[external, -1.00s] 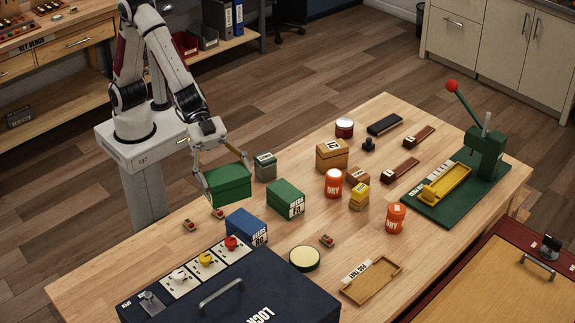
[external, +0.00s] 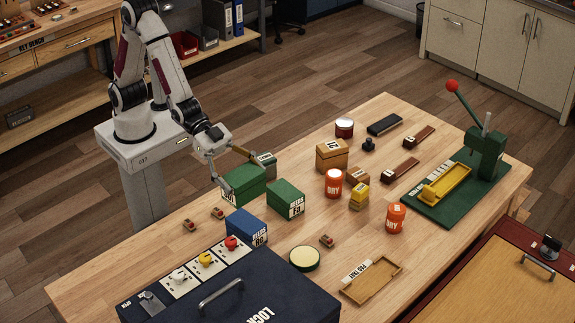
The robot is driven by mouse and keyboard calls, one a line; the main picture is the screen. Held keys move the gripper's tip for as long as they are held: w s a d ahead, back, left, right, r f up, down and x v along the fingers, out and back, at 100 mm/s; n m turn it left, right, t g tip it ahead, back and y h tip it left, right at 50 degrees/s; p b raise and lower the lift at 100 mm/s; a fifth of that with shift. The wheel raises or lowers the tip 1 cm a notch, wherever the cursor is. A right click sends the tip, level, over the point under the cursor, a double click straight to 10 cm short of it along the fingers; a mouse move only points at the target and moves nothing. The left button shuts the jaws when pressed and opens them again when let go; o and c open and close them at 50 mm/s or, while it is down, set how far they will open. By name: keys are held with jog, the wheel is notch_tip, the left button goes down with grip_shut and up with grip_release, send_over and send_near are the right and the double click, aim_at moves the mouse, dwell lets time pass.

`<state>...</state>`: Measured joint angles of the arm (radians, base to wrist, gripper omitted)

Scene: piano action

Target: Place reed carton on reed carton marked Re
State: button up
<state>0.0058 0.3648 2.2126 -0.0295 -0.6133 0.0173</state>
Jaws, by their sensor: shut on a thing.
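My gripper (external: 237,169) is shut on a green reed carton (external: 246,184), with a finger on either side of it. The held carton has a pale label on its near end, partly hidden by a finger and too small to read. I cannot tell whether its underside touches the table. A second green reed carton (external: 286,197) with a white REEDS label stands on the table just right of the held one. A blue reed carton (external: 246,226), also labelled REEDS, stands in front of them.
A grey-green box (external: 266,160) stands close behind the held carton. An orange DRY tin (external: 333,184) and a tan box (external: 331,154) stand to the right. A dark lockbox (external: 270,290) fills the front. Small parts lie at the table's left (external: 190,225).

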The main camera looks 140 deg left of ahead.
dwell(0.5)
send_over(245, 221)
jog(key=shift+w+f, duration=0.15)
jog(key=shift+f, duration=2.75)
jog(key=shift+f, duration=2.05)
jog(key=shift+f, duration=0.1)
jog(key=o, duration=1.4)
jog(key=shift+f, duration=0.1)
jog(key=shift+r, duration=0.2)
jog(key=shift+v, duration=3.75)
